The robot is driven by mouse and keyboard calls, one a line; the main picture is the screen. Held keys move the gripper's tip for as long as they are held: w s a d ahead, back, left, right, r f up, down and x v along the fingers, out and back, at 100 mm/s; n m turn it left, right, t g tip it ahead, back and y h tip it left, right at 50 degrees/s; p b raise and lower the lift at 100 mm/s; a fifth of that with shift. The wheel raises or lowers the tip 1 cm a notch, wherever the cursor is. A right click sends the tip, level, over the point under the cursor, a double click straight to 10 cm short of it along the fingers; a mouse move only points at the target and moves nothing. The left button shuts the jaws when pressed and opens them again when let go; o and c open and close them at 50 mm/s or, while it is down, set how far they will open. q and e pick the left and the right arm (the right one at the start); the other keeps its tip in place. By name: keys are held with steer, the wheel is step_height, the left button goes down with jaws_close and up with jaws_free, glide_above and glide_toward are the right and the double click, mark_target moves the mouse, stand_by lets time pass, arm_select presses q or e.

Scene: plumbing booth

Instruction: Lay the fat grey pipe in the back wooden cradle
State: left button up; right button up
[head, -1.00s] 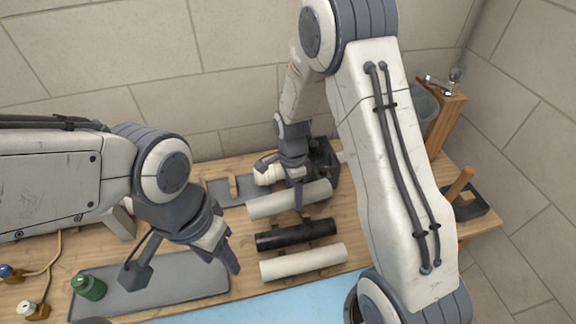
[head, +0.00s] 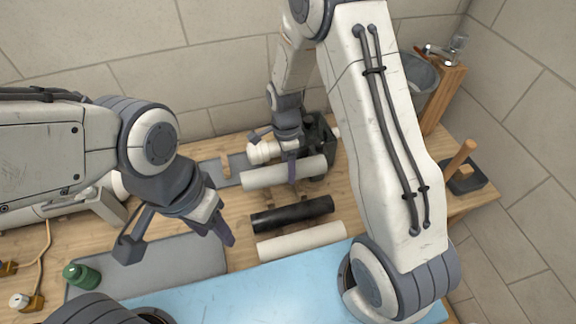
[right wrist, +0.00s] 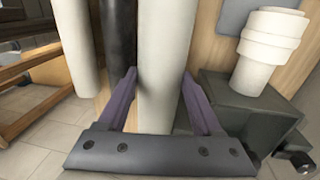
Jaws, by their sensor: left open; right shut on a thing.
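The fat grey pipe (head: 270,178) lies crosswise at the back of the row of pipes. My right gripper (head: 290,168) is shut on it near its middle. In the right wrist view the pipe (right wrist: 165,50) passes between the two purple fingers of the gripper (right wrist: 160,85). Brown wooden cradle parts (head: 265,203) show between the grey pipe and the black pipe; the grey pipe hides much of them. I cannot tell clearly whether the pipe touches wood. My left gripper (head: 180,242) is open and empty over the grey mat at the left.
A black pipe (head: 292,214) and a cream pipe (head: 301,241) lie in front. A dark vise-like block (head: 318,150) and a white fitting (head: 264,152) stand close behind the grey pipe. A dark tray with a wooden peg (head: 460,158) is right.

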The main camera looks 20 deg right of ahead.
steer(key=shift+f+b, duration=1.6)
steer(key=shift+f, duration=0.35)
steer(key=shift+f+b, duration=1.1)
steer(key=shift+f, duration=0.9)
steer(key=o, duration=1.5)
steer(key=shift+r, duration=0.1)
steer(key=r, duration=0.3)
steer(key=w+r, duration=0.1)
steer(key=r, duration=0.6)
steer(key=shift+w+r, duration=0.15)
